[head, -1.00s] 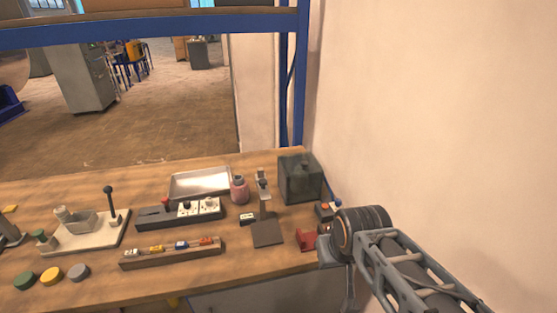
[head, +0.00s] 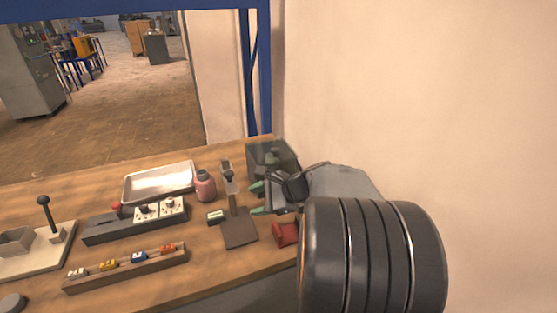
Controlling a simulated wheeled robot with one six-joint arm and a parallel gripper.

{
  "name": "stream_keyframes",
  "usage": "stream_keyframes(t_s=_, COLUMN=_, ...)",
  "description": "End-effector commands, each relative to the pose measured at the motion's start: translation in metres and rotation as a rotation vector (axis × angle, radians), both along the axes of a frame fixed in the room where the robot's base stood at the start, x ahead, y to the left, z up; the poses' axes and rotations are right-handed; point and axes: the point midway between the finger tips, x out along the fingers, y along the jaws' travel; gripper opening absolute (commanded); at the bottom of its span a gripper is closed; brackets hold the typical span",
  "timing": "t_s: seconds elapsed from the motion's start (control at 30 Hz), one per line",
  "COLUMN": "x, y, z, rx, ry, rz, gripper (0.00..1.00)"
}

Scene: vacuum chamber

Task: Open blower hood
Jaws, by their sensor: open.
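A dark, see-through box-shaped hood (head: 258,153) stands at the back right of the workbench, by the blue post. It appears closed, but its lower right part is hidden behind my gripper and arm. My gripper (head: 258,199) is open and empty, its two green-tipped fingers pointing left. It is in front of the hood, near a small upright stand (head: 231,185). I cannot tell whether it touches either.
A red block (head: 285,233) lies under my arm near the bench's front edge. A pink bottle (head: 205,185), a metal tray (head: 160,182), a control strip with knobs (head: 135,220) and a rack of coloured pieces (head: 125,268) stand left. A bare wall (head: 420,90) closes the right side.

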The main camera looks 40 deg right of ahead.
Motion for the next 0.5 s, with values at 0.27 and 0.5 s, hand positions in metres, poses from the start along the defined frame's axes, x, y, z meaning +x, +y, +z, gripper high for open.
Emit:
stream_keyframes(t_s=0.27, x=0.012, y=-0.124, z=0.007, rx=0.539, ry=-0.148, rz=-0.528, gripper=0.55)
stream_keyframes(t_s=0.5, x=0.004, y=-0.179, z=0.013, rx=0.729, ry=-0.254, rz=-0.697, gripper=0.55)
